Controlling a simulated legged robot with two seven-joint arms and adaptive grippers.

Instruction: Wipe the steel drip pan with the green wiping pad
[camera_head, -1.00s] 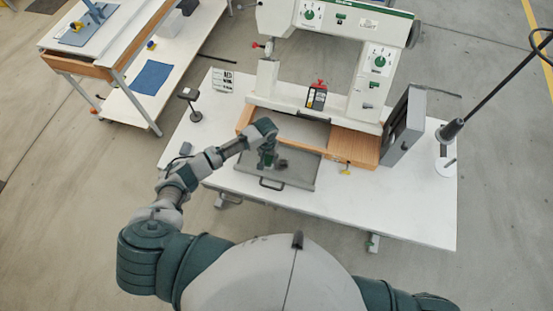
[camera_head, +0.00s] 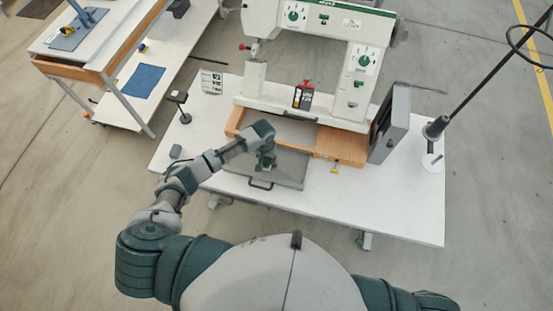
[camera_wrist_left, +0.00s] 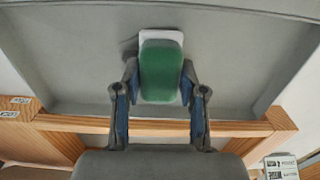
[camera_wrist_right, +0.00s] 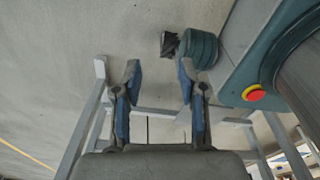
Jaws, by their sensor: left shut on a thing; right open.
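The steel drip pan (camera_head: 291,169) is a grey tray pulled out in front of the press, with a dark handle at its front edge. It also fills much of the left wrist view (camera_wrist_left: 75,60). My left gripper (camera_head: 266,166) is over the pan's left part. In the left wrist view my left gripper (camera_wrist_left: 160,82) is shut on the green wiping pad (camera_wrist_left: 161,70), which has a white part at its far end. The pad lies against or just above the pan; I cannot tell which. My right gripper (camera_wrist_right: 158,75) is open and empty, away from the table.
The white press (camera_head: 330,50) stands behind the pan on a wooden frame (camera_head: 340,146). A grey panel (camera_head: 391,125) and a thread stand (camera_head: 433,160) are at the right. A black-stemmed stand (camera_head: 180,105) is at the left. The white table's front right (camera_head: 390,205) is clear.

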